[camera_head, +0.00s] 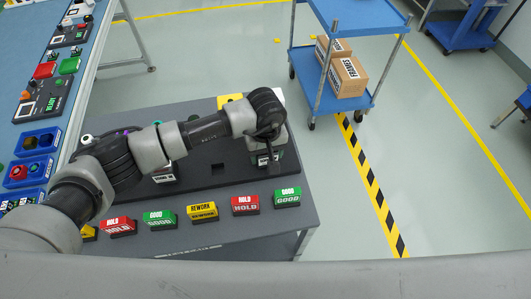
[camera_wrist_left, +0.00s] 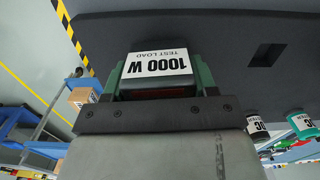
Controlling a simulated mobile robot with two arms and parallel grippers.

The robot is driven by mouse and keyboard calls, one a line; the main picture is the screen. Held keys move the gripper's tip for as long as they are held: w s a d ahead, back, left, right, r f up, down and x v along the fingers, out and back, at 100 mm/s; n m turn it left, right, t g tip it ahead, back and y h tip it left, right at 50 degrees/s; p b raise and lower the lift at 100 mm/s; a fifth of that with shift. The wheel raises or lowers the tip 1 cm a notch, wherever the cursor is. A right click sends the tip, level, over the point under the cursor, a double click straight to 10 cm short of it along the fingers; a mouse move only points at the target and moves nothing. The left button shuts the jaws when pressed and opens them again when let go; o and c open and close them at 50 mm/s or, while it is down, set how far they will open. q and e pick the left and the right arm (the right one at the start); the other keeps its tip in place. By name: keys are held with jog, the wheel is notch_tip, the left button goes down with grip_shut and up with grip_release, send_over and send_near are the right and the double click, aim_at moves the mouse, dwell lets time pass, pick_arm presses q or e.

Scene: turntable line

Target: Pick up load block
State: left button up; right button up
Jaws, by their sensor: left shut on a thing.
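The load block (camera_wrist_left: 157,66) has a white label reading "1000 W TEST LOAD". In the left wrist view it sits between the two green fingers of my left gripper (camera_wrist_left: 158,82), which is shut on it. In the head view my left gripper (camera_head: 266,150) points down over the right part of a dark board (camera_head: 217,184) on the grey table. A pale label of the block (camera_head: 265,159) shows below the wrist, and the rest is mostly hidden. I cannot tell whether the block touches the board. My right gripper is not in view.
The board has a square hole (camera_head: 217,168). Several coloured HOLD, GOOD and REWORK signs, such as a red one (camera_head: 245,205), line the table front.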

pick_arm(q)
jog(key=shift+r, duration=0.1)
jog(key=shift+w+r+b, duration=0.1)
jog(key=shift+r+b, duration=0.2)
jog(key=shift+r, duration=0.15)
notch_tip(320, 180, up, 2)
jog(key=shift+r+b, duration=0.15)
jog(key=shift+b, duration=0.45)
jog(key=s+d+r+b, duration=0.4)
jog(key=d+r, duration=0.3)
jog(key=d, duration=0.3)
jog(key=shift+s+d+r, duration=0.2)
jog(key=shift+s+r, duration=0.1)
jog(key=shift+s, duration=0.55)
